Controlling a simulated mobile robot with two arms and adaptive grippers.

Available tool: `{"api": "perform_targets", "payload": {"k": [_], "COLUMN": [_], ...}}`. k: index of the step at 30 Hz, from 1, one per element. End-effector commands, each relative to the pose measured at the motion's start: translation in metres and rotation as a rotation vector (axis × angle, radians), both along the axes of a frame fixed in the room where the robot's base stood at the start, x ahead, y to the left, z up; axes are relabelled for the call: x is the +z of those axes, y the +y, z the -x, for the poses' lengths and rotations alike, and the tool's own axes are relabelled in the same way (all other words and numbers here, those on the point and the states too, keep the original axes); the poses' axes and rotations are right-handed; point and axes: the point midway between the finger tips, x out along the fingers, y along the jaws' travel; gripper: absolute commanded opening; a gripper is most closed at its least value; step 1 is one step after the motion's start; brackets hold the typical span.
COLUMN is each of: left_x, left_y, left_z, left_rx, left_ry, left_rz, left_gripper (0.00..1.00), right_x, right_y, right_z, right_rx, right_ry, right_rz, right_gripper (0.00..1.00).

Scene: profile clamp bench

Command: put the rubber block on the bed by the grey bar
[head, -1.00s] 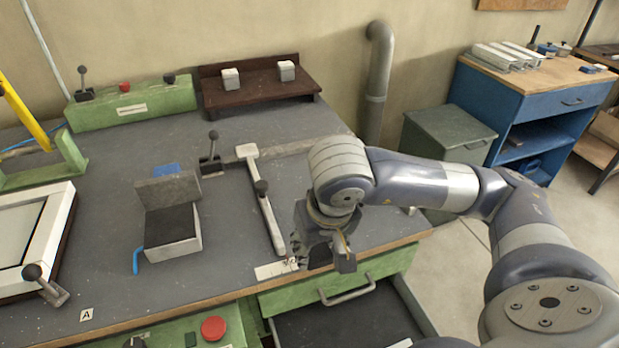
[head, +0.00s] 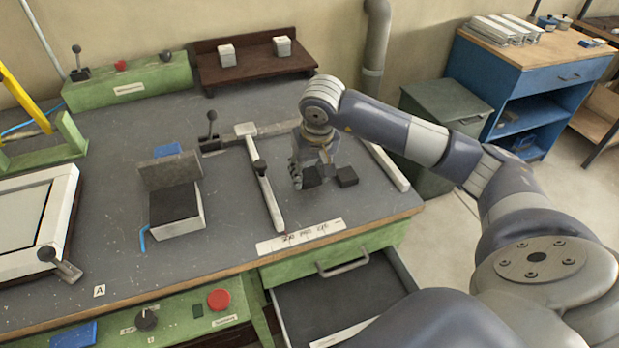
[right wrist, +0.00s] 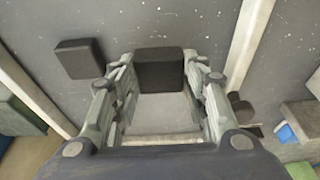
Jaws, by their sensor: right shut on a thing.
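My right gripper (head: 311,172) is shut on a dark rubber block (head: 314,178) over the right part of the bench. In the right wrist view the held block (right wrist: 159,68) sits between the fingertips (right wrist: 159,82). I cannot tell whether it touches the bench. A second dark block (head: 347,176) lies apart, just right of it. Left of centre, a pale-sided bed with a dark top (head: 175,205) has a rough grey bar (head: 167,172) along its back edge. The dark top looks bare. My left gripper is out of view.
A pale rail (head: 266,190) with a black-knobbed lever stands between the gripper and the bed. Another pale rail (head: 388,167) lies at the right. A white label strip (head: 301,237) lies at the front edge, above an open drawer (head: 335,300). A white frame (head: 35,225) is at the left.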

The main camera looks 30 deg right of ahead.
Motion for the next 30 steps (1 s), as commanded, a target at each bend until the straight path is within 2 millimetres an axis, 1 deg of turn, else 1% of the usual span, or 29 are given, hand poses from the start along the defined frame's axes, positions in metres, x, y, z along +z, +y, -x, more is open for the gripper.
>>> {"api": "perform_targets", "payload": {"k": [3,7,15,20,21,22,23,30], "left_x": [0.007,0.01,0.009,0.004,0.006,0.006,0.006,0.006], "left_y": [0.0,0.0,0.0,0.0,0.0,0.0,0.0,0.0], "left_z": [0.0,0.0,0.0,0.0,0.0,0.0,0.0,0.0], "left_rx": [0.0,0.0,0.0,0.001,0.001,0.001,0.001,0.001], "left_ry": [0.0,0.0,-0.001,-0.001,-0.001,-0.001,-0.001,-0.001], "left_rz": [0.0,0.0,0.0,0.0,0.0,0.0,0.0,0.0], "left_gripper": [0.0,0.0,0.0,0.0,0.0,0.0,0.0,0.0], "right_x": [-0.015,-0.027,-0.03,-0.035,-0.033,-0.033,-0.033,-0.033], "right_y": [0.001,0.001,0.001,0.001,0.001,0.001,0.001,0.001], "right_z": [0.002,0.001,0.001,0.001,0.001,0.001,0.001,0.001], "right_rx": [0.001,0.001,0.001,0.001,0.001,0.001,0.001,0.001], "right_ry": [0.006,0.003,0.0,0.0,0.001,0.001,0.001,0.001], "right_rz": [0.0,0.0,-0.001,0.0,0.0,0.0,0.0,0.0], "right_gripper": [0.17,0.17,0.17,0.17,0.5,0.57,0.61,0.61]}}
